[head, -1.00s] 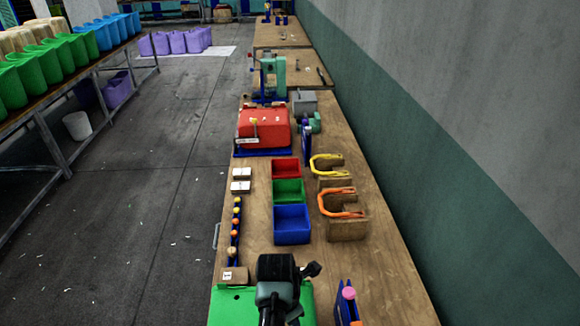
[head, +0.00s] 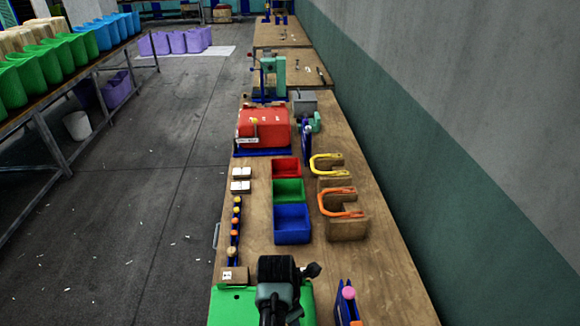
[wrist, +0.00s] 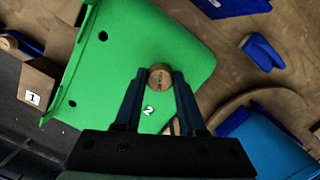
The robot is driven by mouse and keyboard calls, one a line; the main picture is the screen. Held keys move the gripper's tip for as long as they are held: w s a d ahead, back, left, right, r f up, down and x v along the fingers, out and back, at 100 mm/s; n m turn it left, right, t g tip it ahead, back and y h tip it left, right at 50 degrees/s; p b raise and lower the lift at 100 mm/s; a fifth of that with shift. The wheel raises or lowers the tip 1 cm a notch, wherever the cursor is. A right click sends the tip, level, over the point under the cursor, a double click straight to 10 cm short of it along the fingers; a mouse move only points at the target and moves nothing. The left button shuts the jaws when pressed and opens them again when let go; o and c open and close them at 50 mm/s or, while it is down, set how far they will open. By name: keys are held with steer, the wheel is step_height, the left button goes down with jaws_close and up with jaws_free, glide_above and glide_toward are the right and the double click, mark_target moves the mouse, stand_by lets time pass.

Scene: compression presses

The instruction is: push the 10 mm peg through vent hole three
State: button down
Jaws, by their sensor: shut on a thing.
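My gripper (wrist: 158,85) is shut on a round wooden peg (wrist: 160,77) in the wrist view. I see the peg's top end between the two blue fingers; its small print is too small to read. The peg is over the green mould (wrist: 178,40), which carries a white "2" mark. Two dark holes (wrist: 103,36) show towards its left edge. The peg's lower end is hidden, so I cannot tell whether it is in a hole. In the head view the green mould (head: 230,305) is partly behind my arm, and the fingers are hidden.
A wooden block marked 1 (wrist: 36,90) stands beside the mould. A blue rack with several round-headed pegs (head: 236,225) lies beyond it. Red (head: 286,160), green and blue (head: 292,238) bins and wooden stands (head: 347,230) fill the bench middle. A red press (head: 264,130) is farther back.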

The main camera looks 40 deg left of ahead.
steer(key=shift+r, duration=0.15)
steer(key=shift+r+p, duration=1.05)
steer(key=shift+p, duration=0.15)
steer(key=shift+r+p, duration=0.35)
steer(key=shift+r, duration=1.5)
